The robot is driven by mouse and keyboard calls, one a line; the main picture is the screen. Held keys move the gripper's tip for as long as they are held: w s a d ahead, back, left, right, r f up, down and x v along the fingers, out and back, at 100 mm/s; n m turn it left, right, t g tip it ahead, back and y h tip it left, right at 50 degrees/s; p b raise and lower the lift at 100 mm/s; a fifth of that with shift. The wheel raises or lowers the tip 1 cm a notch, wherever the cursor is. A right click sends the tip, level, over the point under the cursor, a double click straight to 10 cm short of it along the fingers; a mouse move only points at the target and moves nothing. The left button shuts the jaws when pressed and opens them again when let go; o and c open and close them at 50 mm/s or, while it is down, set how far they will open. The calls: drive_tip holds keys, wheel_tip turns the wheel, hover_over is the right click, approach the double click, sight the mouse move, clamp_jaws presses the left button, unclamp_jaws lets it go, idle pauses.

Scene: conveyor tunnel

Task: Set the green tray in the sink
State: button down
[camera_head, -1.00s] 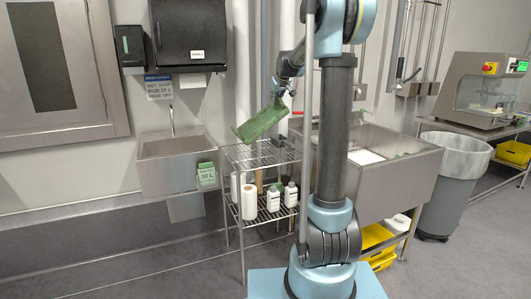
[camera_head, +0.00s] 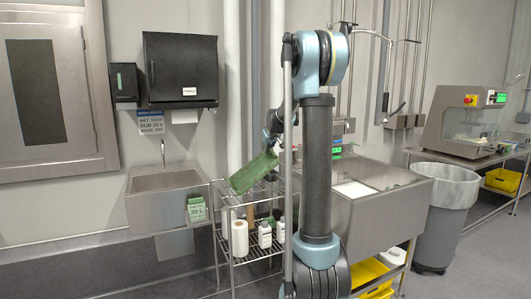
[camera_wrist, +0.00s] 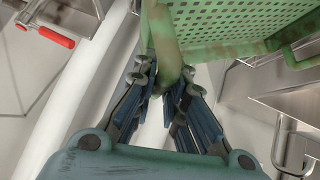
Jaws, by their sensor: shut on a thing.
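The green perforated tray (camera_head: 252,173) hangs tilted in my gripper, just above or in front of the wire rack's top in the head view. It fills the upper right of the wrist view (camera_wrist: 240,30). My gripper (camera_wrist: 168,88) is shut on the tray's rim or handle; in the head view it is mostly hidden by my arm. A smaller steel sink (camera_head: 165,212) hangs on the wall at left.
The wire rack (camera_head: 232,262) holds a paper roll (camera_head: 239,238) and white bottles (camera_head: 265,235). A grey bin (camera_head: 440,215) stands right of the large sink. A red-handled fitting (camera_wrist: 55,37) is at the wrist view's upper left. Yellow crates (camera_head: 372,275) sit under the large sink.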

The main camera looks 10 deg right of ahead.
drive_tip(key=shift+f, duration=0.3)
drive_tip(key=c, duration=1.6)
unclamp_jaws()
drive_tip(key=shift+c, duration=0.2)
drive_tip(key=a+v, duration=0.1)
drive_tip(key=v, duration=1.1)
drive_tip(key=s+f+m+g, duration=0.1)
drive_tip(key=s+f, duration=0.7)
drive_tip(key=s, duration=0.8)
drive_tip(key=s+d+f+m+g, duration=0.1)
drive_tip(key=s+f+g, duration=0.2)
drive_tip(key=s+f, duration=0.6)
drive_tip(key=s+d+f+m+g+h, duration=0.1)
drive_tip(key=s+f, duration=0.8)
drive_tip(key=s, duration=1.4)
drive_tip(key=shift+s+f+m+g, duration=0.25)
drive_tip(key=shift+m+g, duration=0.35)
drive_tip(key=shift+g, duration=0.4)
